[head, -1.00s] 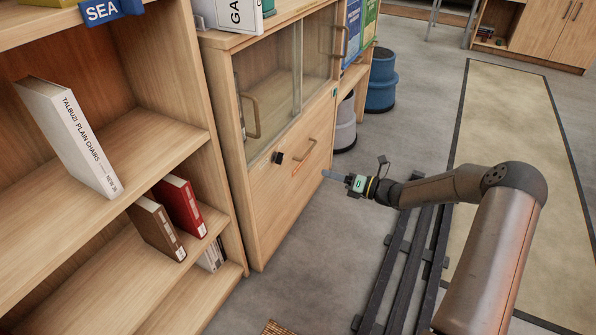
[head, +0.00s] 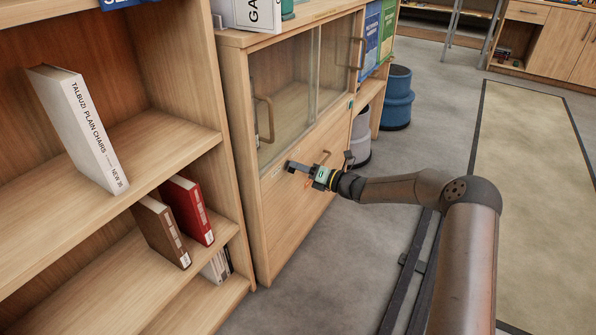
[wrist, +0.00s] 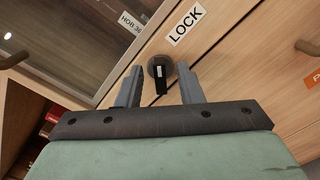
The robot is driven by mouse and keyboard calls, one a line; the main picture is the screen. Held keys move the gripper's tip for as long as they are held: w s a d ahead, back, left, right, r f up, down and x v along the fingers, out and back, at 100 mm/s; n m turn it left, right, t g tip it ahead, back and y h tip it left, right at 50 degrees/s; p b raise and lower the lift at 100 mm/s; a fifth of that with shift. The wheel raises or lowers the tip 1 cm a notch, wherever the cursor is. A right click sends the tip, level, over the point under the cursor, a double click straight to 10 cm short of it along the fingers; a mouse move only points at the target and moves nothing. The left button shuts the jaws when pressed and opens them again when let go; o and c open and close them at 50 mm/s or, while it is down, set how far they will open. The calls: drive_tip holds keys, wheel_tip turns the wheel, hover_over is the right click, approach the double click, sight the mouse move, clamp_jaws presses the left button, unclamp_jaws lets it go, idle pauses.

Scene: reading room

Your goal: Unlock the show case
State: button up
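The show case (head: 238,130) is a light wood cabinet with sliding glass doors and a wood front below them. In the wrist view a round dark lock (wrist: 159,69) with a black key or tab (wrist: 160,86) sits in the wood front, beside a white "LOCK" label (wrist: 187,24). My gripper (wrist: 160,84) faces the lock with its two grey fingers apart, one on each side of the black tab. I cannot tell whether the fingers touch it.
A bookshelf (head: 180,118) with several books stands close on the left. Blue (head: 397,98) and grey (head: 360,137) bins stand beyond.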

drive_tip(key=shift+w+a, duration=0.3)
drive_tip(key=shift+a, duration=0.2)
clamp_jaws()
